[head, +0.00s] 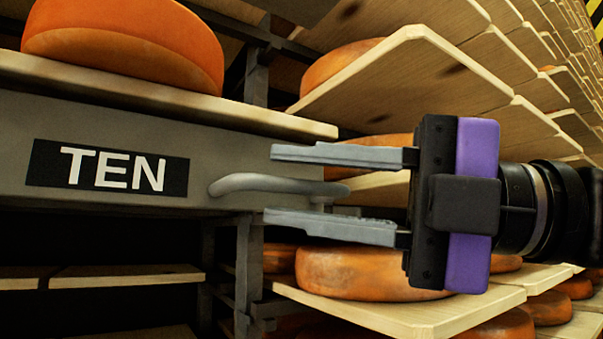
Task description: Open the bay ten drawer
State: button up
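The bay ten drawer (245,155) has a grey front with a black label (108,168) reading TEN in white, at the left in the head view. Its grey bar handle (270,184) sticks out at the right part of the front. My gripper (268,183) comes in from the right, with its two grey fingers pointing left. The fingers are spread apart, one above and one below the handle in the picture. I see gaps between the fingers and the handle bar. I cannot tell from this one view whether the handle lies fully between them in depth.
An orange cheese wheel (125,42) sits on the wooden board above the drawer front. Wooden shelves (400,85) with more cheese wheels (365,272) stand behind and below my gripper at the right. A dark metal upright (247,270) stands below the handle.

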jog(key=shift+a, duration=0.15)
grip_shut()
dwell(1.4)
